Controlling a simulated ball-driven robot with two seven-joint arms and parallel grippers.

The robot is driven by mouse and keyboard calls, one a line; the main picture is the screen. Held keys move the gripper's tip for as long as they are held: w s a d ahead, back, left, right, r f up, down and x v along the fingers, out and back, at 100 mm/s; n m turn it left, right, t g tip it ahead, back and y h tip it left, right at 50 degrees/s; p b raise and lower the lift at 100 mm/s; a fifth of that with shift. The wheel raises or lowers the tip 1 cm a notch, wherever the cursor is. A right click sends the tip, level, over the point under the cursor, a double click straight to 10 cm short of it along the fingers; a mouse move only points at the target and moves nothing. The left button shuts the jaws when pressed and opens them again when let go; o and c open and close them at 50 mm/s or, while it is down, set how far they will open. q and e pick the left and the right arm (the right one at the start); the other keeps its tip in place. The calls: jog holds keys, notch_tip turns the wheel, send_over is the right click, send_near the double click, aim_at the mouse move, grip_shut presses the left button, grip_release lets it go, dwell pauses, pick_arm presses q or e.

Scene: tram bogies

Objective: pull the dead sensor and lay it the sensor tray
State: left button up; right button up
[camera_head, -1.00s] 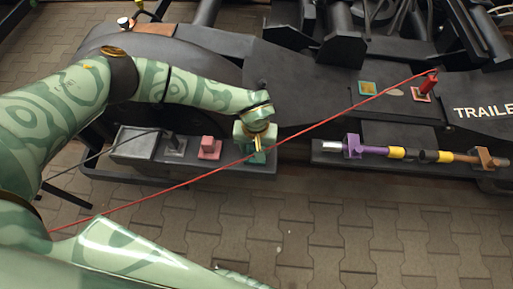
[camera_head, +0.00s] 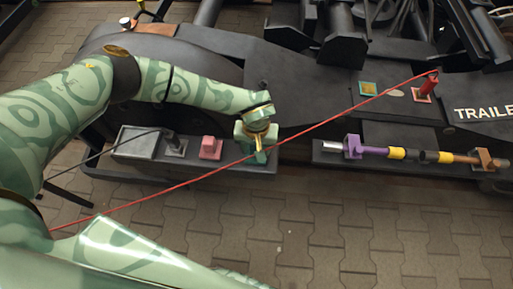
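A red upright cylinder, which looks like a sensor, (camera_head: 427,85) stands on a red-and-white base on the dark frame at right. A red cable runs from its top to the lower left. A dark plug-like part (camera_head: 173,140) with a black cable stands on the low ledge at left. A shallow grey tray (camera_head: 137,152) lies at that ledge's left end. My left gripper (camera_head: 258,150) points down at a teal block (camera_head: 249,157) at the ledge's right end. The gripper's yellow tips overlap the block; contact and finger opening are unclear. My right gripper is out of view.
A pink block (camera_head: 211,148) sits on the ledge between the dark part and the teal block. A second ledge at right carries a purple clamp (camera_head: 352,147), a yellow-and-black banded rod (camera_head: 418,156) and a brown clamp (camera_head: 489,159). The paving in front is clear.

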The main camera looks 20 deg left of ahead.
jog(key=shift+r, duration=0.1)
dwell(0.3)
pick_arm(q)
grip_shut()
jog(key=shift+r+p, duration=2.05)
jog(key=shift+r, duration=0.95)
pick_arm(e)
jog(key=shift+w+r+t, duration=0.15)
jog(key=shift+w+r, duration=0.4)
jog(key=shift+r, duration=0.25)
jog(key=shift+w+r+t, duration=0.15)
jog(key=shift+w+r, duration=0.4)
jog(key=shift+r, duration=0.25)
